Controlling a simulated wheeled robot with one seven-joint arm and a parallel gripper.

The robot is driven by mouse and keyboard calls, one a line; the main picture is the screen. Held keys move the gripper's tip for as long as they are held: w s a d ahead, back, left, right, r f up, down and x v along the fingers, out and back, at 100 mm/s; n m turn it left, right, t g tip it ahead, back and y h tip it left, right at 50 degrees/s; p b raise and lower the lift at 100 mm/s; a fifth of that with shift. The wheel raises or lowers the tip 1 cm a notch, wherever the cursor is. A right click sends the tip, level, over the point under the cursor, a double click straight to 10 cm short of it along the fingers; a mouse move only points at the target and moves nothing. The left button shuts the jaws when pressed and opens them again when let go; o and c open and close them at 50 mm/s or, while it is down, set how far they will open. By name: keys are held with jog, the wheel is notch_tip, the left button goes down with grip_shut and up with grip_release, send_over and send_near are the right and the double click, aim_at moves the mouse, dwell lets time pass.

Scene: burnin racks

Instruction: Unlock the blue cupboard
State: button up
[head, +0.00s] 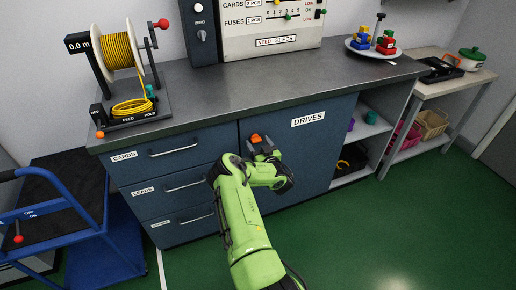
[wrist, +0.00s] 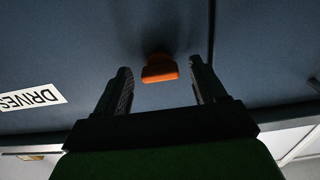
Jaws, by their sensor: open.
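The blue cupboard (head: 318,133) has one door labelled DRIVES, under the grey worktop. An orange knob or key (head: 256,138) sticks out of the door near its upper left part. In the wrist view the orange piece (wrist: 160,70) lies between and just beyond my two fingertips. My gripper (wrist: 160,88) is open, with one finger on each side of the orange piece and a visible gap to both. In the head view my gripper (head: 262,148) is at the door, partly covering the area below the orange piece. The lock behind the orange piece is not clearly visible.
Drawers with bar handles (head: 174,147) stand left of the door. Open shelves (head: 372,130) are to its right. The worktop (head: 230,90) carries a cable reel (head: 122,55) and a panel. A blue cart (head: 70,215) stands at left. Green floor is free at right.

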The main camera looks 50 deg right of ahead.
jog(key=shift+w+d, duration=0.15)
jog(key=shift+w, duration=0.1)
jog(key=shift+c, duration=0.4)
jog(key=c, duration=1)
